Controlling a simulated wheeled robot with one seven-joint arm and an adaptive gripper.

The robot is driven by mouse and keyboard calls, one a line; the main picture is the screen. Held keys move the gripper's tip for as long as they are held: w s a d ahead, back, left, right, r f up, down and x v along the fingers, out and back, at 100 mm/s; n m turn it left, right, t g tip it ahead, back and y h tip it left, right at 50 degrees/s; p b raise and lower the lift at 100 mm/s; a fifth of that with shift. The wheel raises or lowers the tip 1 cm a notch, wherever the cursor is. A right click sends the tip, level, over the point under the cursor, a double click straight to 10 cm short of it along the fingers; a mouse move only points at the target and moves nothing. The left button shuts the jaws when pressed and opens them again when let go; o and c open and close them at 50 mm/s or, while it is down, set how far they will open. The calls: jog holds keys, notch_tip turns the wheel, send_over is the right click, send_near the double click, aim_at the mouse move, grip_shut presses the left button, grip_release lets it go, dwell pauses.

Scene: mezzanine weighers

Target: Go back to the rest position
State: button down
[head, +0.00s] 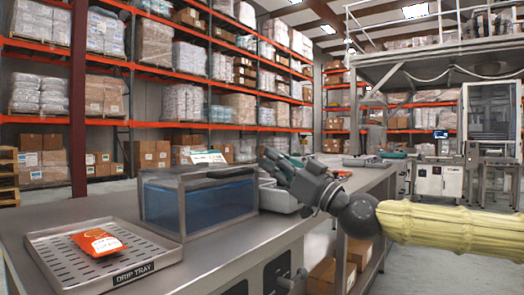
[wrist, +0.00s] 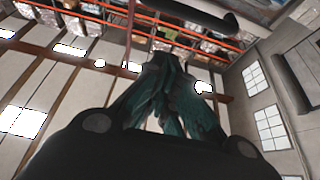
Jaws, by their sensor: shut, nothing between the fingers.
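My gripper (head: 277,168) is at the middle of the head view, above the workbench (head: 210,262) and just right of the water tank. Its teal fingers are drawn together with nothing between them. In the wrist view the closed fingers (wrist: 165,90) point toward the ceiling and the upper shelves. My arm comes in from the right in a yellow sleeve.
A clear tank of blue liquid (head: 197,204) stands on the bench. A drip tray (head: 150,262) with an orange packet (head: 97,241) is at the front left. A grey container (head: 280,198) sits behind my gripper. Tall loaded racks (head: 190,128) line the back; a weighing machine (head: 438,178) stands right.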

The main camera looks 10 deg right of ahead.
jog(key=shift+p+v, duration=0.6)
jog(key=shift+v, duration=1.95)
